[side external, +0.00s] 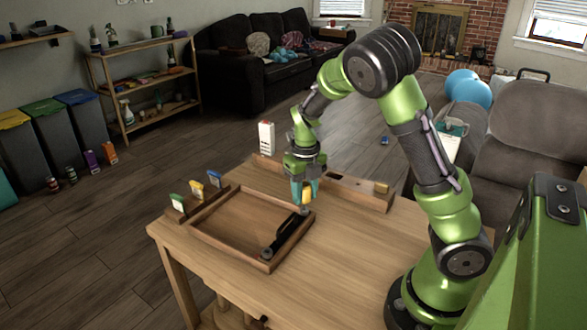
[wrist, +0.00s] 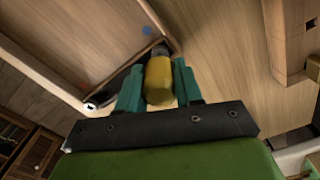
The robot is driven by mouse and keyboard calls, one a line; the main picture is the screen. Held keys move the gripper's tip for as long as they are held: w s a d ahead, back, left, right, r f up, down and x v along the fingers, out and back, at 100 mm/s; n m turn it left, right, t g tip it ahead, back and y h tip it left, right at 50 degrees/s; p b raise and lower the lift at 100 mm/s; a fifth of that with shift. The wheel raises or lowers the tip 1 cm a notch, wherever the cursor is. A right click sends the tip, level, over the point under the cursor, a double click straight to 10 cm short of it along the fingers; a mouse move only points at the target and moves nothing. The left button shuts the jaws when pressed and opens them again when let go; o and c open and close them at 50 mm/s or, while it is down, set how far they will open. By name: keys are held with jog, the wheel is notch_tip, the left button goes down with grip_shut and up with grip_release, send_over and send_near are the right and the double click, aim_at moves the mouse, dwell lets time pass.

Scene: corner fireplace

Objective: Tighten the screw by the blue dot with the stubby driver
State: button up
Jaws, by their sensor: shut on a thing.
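My gripper (side external: 305,192) is shut on the yellow handle (side external: 306,198) of the stubby driver, above the right corner of a shallow wooden tray (side external: 212,233). In the wrist view the yellow handle (wrist: 159,82) sits between my teal fingertips (wrist: 159,66). The driver's dark far end points at the tray's corner. The blue dot (wrist: 147,31) shows on the wood just beyond it. The screw is hidden behind the driver, so I cannot tell whether the tip touches it.
A long black tool (side external: 281,236) lies along the tray's right side. The table's front right (side external: 345,260) is clear.

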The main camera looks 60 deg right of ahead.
jog(key=shift+m, duration=0.4)
jog(key=shift+r+n, duration=0.1)
jog(key=shift+n, duration=0.7)
jog(key=shift+r, duration=2.45)
